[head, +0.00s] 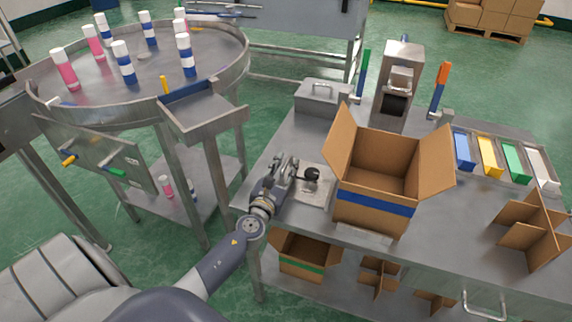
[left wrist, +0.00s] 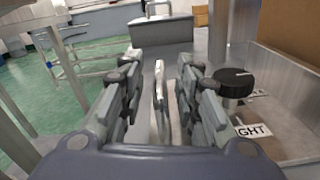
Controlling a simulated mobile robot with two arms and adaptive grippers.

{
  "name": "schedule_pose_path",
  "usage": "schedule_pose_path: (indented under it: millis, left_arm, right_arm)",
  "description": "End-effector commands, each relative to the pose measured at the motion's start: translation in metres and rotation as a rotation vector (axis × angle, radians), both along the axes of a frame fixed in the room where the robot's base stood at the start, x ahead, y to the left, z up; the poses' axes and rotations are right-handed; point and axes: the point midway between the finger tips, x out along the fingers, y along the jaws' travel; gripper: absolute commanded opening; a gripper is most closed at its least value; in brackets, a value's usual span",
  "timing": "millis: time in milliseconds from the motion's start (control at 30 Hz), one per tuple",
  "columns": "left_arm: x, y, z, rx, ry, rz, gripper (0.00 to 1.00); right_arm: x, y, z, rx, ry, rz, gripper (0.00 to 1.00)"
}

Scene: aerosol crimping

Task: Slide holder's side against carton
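The open brown carton (head: 375,180) with a blue band stands on the steel table, flaps spread; its side also shows in the left wrist view (left wrist: 292,28). The metal holder (head: 318,197) lies at the carton's left, with a black knob (head: 311,175). In the left wrist view the knob (left wrist: 236,80) is right of my fingers, near a label (left wrist: 254,129) partly reading "GHT". My left gripper (head: 286,165) is at the holder's left; its fingers are apart, with a thin upright metal plate (left wrist: 160,90) between them and visible gaps either side. My right gripper is not in view.
A crimping machine (head: 400,85) and grey box (head: 322,97) stand behind the carton. Colored bins (head: 489,157) and a cardboard divider (head: 535,225) are to the right. A round table (head: 140,65) with several bottles is at left.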

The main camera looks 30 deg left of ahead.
Motion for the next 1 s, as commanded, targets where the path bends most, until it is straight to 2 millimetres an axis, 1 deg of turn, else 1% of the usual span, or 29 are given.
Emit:
schedule_pose_path:
  millis: [133, 433, 467, 500, 567, 600, 833, 1000]
  left_arm:
    - [0.008, 0.002, 0.0, 0.0, 0.0, 0.0, 0.31]
    - [0.009, 0.002, 0.0, -0.001, 0.0, 0.0, 0.31]
    - [0.009, 0.002, 0.0, -0.001, 0.0, 0.0, 0.24]
    - [0.009, 0.002, 0.0, -0.001, 0.0, 0.0, 0.15]
    - [0.009, 0.002, 0.0, -0.001, 0.0, 0.0, 0.01]
    - [0.009, 0.002, 0.0, -0.001, 0.0, 0.0, 0.0]
    - [0.009, 0.002, 0.0, 0.002, 0.001, -0.001, 0.0]
    - [0.012, -0.01, 0.001, 0.003, 0.001, -0.004, 0.0]
  right_arm:
    - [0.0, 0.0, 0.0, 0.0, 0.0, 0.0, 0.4]
    - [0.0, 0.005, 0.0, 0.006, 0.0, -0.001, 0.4]
    - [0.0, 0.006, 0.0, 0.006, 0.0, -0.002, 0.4]
    - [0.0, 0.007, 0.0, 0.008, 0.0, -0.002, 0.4]
    - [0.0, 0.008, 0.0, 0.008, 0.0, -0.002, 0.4]
    - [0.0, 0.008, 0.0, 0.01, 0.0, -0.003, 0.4]
    - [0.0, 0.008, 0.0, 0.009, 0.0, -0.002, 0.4]
    - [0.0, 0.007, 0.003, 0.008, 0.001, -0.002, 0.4]
